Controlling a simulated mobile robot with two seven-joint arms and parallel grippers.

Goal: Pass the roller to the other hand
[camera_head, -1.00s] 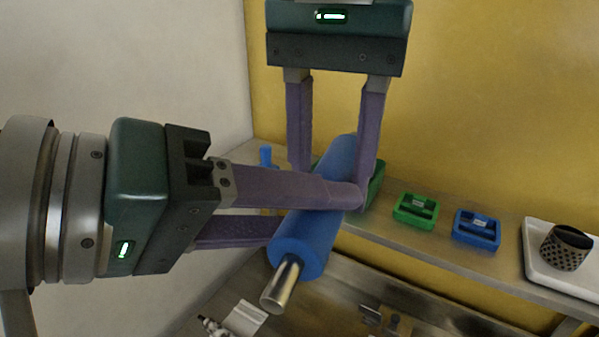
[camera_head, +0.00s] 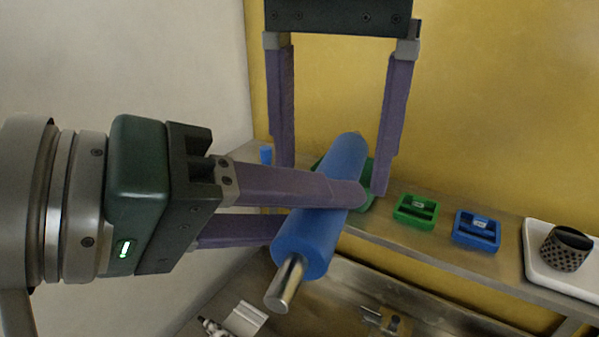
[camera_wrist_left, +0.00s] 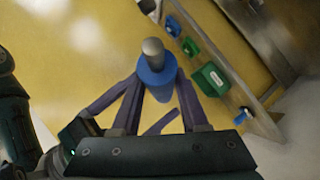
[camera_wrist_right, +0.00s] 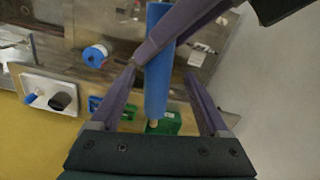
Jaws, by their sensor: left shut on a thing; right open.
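The roller (camera_head: 312,236) is a blue cylinder with a bare metal shaft end pointing toward the lower left in the head view. My left gripper (camera_head: 318,212) is shut on the roller around its middle and holds it up. My right gripper (camera_head: 332,178) comes from above with its fingers spread wide, one on each side of the roller's far part, apart from it. In the right wrist view the roller (camera_wrist_right: 158,85) lies between the open fingers. In the left wrist view the roller (camera_wrist_left: 156,78) shows end-on with its shaft toward the camera.
A shelf (camera_head: 420,250) runs along the yellow wall. It holds a green holder (camera_head: 416,211), a blue holder (camera_head: 477,230) and a white tray (camera_head: 540,262) with a dark perforated cup (camera_head: 566,249). A larger green holder (camera_head: 368,196) is partly hidden behind the roller.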

